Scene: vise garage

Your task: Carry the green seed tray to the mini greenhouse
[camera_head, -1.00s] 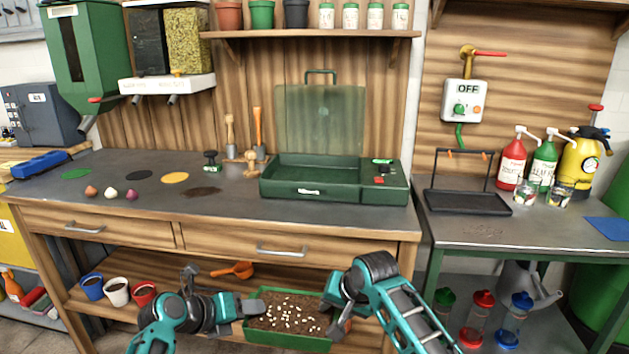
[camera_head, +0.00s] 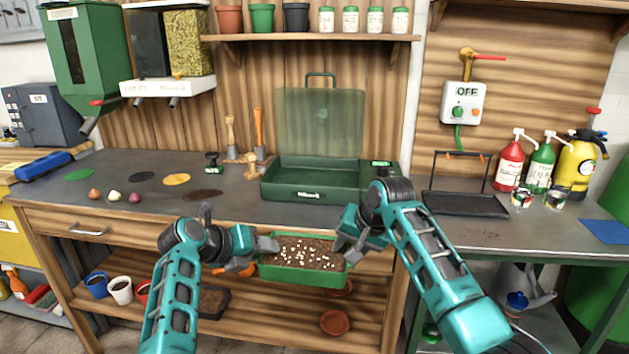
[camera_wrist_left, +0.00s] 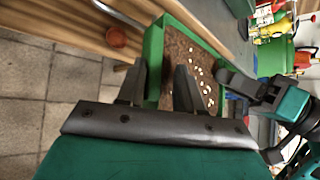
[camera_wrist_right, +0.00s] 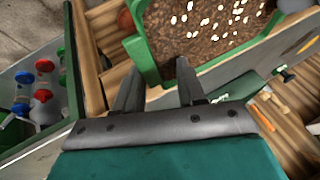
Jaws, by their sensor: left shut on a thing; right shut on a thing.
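The green seed tray (camera_head: 303,271), filled with brown soil and scattered pale seeds, hangs level between my two grippers in front of the bench drawers. My left gripper (camera_head: 268,246) is shut on its left end wall, which also shows in the left wrist view (camera_wrist_left: 153,62). My right gripper (camera_head: 343,249) is shut on its right end wall, seen in the right wrist view (camera_wrist_right: 143,60). The mini greenhouse (camera_head: 312,190) stands on the bench above and behind the tray. It is a dark green base with its clear lid (camera_head: 320,122) raised at the back.
The bench top (camera_head: 230,210) is clear in front of the greenhouse. Soil discs and several bulbs (camera_head: 114,196) lie to the left. A black carrier tray (camera_head: 464,205) stands on the right table. Pots (camera_head: 120,290) sit on the lower shelf.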

